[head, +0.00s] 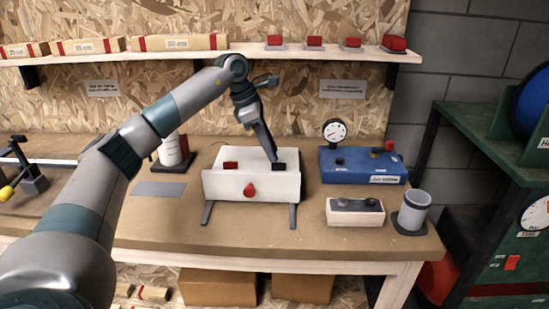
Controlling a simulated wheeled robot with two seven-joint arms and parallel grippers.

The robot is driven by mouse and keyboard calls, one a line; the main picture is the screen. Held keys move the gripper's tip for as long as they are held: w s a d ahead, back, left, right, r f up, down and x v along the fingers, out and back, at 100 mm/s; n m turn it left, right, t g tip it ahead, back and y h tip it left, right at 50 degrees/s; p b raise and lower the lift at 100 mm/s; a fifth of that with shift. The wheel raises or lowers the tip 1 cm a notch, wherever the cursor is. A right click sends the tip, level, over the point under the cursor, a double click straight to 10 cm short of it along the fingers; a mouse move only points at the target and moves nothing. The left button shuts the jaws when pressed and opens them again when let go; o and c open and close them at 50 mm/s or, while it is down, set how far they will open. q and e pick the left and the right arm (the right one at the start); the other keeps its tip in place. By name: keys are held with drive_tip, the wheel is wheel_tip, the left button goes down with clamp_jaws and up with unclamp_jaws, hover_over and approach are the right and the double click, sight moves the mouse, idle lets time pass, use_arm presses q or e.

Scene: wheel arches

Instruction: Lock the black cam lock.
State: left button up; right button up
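A white box (225,185) stands on two dark legs on the workbench. A small black piece (281,167), which looks like the black cam lock, sits at the right of its top front edge. A red piece (230,166) sits at the left of the same edge, and a red knob (250,191) is on the front face. My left gripper (274,158) points down with its tips at or just above the black piece. I cannot tell whether they touch it or how far apart the fingers are. The black piece's turn position is too small to read. My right gripper is out of view.
A blue unit (362,166) with a gauge (335,131) stands right of the box. In front of it are a pale block with dark knobs (355,211) and a grey cup (413,210). A white bottle (173,150) stands behind my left arm. A shelf (300,55) runs above the bench.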

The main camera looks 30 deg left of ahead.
use_arm(q)
drive_tip(key=v, duration=1.3)
drive_tip(key=shift+b, duration=0.3)
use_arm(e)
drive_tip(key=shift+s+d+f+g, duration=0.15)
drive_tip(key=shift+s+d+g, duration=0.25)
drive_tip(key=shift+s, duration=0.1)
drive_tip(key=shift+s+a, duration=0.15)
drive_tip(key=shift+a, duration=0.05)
